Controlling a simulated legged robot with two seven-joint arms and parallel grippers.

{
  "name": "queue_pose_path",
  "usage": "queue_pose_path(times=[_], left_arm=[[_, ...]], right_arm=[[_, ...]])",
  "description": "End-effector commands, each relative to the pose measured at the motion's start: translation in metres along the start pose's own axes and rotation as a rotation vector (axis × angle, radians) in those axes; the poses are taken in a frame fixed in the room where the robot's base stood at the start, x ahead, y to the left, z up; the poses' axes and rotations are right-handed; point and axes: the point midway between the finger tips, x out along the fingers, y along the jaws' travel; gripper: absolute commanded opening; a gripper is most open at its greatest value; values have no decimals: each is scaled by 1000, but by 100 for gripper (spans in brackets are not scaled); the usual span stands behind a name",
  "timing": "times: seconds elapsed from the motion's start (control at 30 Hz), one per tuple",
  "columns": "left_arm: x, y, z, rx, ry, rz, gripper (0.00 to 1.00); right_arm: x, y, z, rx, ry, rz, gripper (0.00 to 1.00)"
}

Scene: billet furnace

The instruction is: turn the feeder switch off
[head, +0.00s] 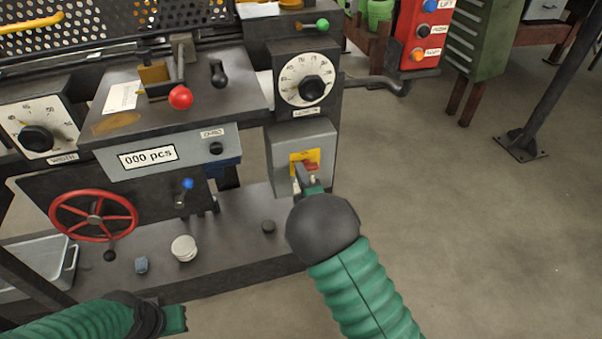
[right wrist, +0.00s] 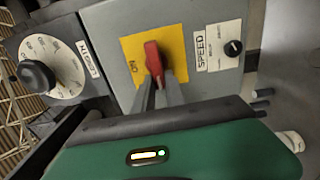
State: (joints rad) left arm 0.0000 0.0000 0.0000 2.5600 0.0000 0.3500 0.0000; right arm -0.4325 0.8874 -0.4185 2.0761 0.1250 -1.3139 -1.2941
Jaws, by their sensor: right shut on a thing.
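The feeder switch is a red handle (head: 311,166) on a yellow plate (head: 298,156), on the front of a grey box (head: 284,150). In the right wrist view the red handle (right wrist: 152,57) stands across the yellow plate (right wrist: 175,42), which has an "ON" mark beside it. My right gripper (head: 306,177) is at the switch, its grey fingers (right wrist: 158,85) shut on the lower end of the handle. My own wrist hides part of the box in the head view. My left gripper (head: 176,318) is low at the left, away from the switch; its fingers cannot be made out.
A dial (head: 306,80) sits above the box. A red-knobbed lever (head: 181,97), a counter panel (head: 150,157) and a red handwheel (head: 93,216) are to the left. A small knob (right wrist: 233,48) marked "SPEED" is beside the switch. Open floor (head: 480,220) lies right.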

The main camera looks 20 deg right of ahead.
Motion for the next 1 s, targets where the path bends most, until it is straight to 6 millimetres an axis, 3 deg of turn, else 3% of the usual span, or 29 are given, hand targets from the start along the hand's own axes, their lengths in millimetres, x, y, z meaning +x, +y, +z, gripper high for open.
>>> queue_pose_path(times=[0.3, 0.33, 0.5, 0.83, 1.0], left_arm=[[1, 0, 0, 0, 0, 0, 0], [1, 0, 0, 0, 0, 0, 0], [0, 0, 0, 0, 0, 0, 0], [-2, 0, 0, 0, 0, 0, 0], [-11, 0, -3, 0, 0, 0, 0]], right_arm=[[-2, -7, -4, -3, 9, -16, 0], [-2, -7, -4, -3, 9, -16, 18], [-2, -5, -3, -2, 6, -12, 37], [-5, -2, -1, -1, 3, -6, 37], [-36, 0, -2, -1, 3, -11, 37]])
